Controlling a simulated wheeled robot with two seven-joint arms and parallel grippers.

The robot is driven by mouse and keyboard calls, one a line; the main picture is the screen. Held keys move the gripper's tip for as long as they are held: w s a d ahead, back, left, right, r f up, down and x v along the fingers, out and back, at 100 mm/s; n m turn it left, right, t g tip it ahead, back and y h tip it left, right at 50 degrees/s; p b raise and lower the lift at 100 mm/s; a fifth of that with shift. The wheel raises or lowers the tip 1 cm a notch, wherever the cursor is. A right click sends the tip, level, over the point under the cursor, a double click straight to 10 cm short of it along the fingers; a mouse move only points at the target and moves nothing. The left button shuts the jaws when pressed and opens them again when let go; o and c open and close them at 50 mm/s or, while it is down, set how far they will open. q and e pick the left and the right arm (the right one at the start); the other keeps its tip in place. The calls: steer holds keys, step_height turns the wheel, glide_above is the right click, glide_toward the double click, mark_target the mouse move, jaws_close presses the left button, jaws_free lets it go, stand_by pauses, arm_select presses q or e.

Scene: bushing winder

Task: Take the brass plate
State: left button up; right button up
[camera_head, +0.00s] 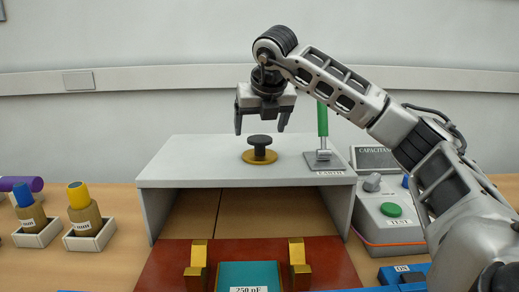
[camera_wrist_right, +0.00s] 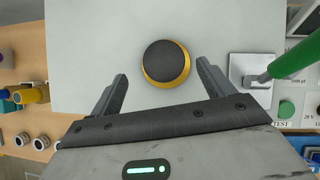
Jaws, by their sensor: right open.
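The brass plate (camera_head: 260,157) lies flat on top of the grey shelf (camera_head: 190,165), with a dark knob (camera_head: 259,143) standing on its middle. In the right wrist view the plate (camera_wrist_right: 167,84) shows as a thin gold rim around and below the black knob (camera_wrist_right: 166,59). My right gripper (camera_head: 262,130) points down above the plate, its jaws open and empty. In the wrist view its two fingers (camera_wrist_right: 163,82) are apart, left and right of the plate, without visible contact. My left gripper is not in view.
A green-handled lever (camera_head: 322,120) on a metal base labelled EARTH stands right of the plate. A tester (camera_head: 390,215) with a green button is right of the shelf. Brown bushings with blue and yellow tops (camera_head: 84,212) stand at left. A red-brown board with brass brackets (camera_head: 197,262) lies in front.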

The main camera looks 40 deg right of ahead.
mark_target(260, 139)
steer(key=shift+s+p+x, duration=0.1)
steer(key=shift+p+x, duration=0.2)
steer(key=shift+x, duration=1.15)
steer(key=shift+s+p+x, duration=0.15)
steer(key=shift+p+x, duration=0.1)
steer(key=shift+x, duration=1.2)
steer(key=shift+d, duration=0.2)
steer(key=c, duration=1.4)
